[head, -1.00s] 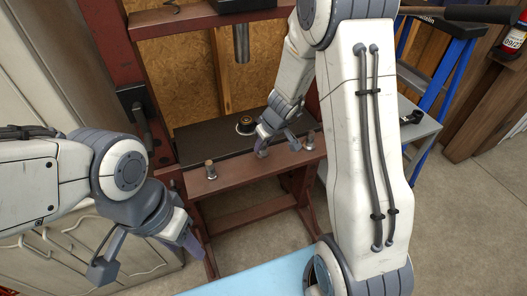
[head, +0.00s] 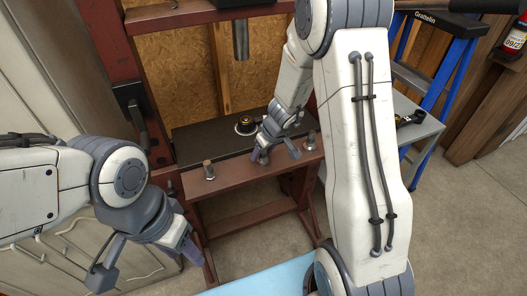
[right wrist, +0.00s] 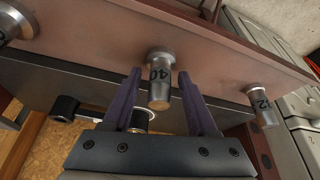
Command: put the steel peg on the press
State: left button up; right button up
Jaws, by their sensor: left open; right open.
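Several short steel pegs stand on the front beam of the red press (head: 240,180): one at the left (head: 209,170), one at the right (head: 310,141). In the right wrist view a middle peg marked 40 (right wrist: 160,78) lies between my right gripper's two purple fingers, which do not visibly grip it. A second peg (right wrist: 264,106) and a third peg (right wrist: 14,22) flank it there. My right gripper (head: 276,152) is open at the beam and largely hides the middle peg in the head view. My left gripper (head: 146,260) is open and empty, left of the press.
A blue ladder (head: 450,65) and grey shelf (head: 415,125) stand at the right. Cabinets stand at the left.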

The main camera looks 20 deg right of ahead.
jog(key=shift+r+p, duration=0.4)
jog(key=shift+r, duration=0.1)
jog(key=p+v, duration=0.4)
jog(key=v, duration=0.7)
jog(key=s+a+r+n+g+y, duration=0.1)
jog(key=s+a+r, duration=0.2)
jog(key=s+a, duration=0.35)
jog(key=s+a+r+n+g+y, duration=0.15)
jog(key=s+a, duration=0.25)
jog(key=a, duration=0.5)
jog(key=s+a+r+n+g+h, duration=0.1)
jog(key=s+r+g+h, duration=0.1)
jog(key=s, duration=1.2)
jog(key=shift+s+a+r+h, duration=0.15)
jog(key=shift+s+r+h, duration=0.3)
jog(key=shift+r, duration=0.3)
jog(key=shift+w, duration=0.1)
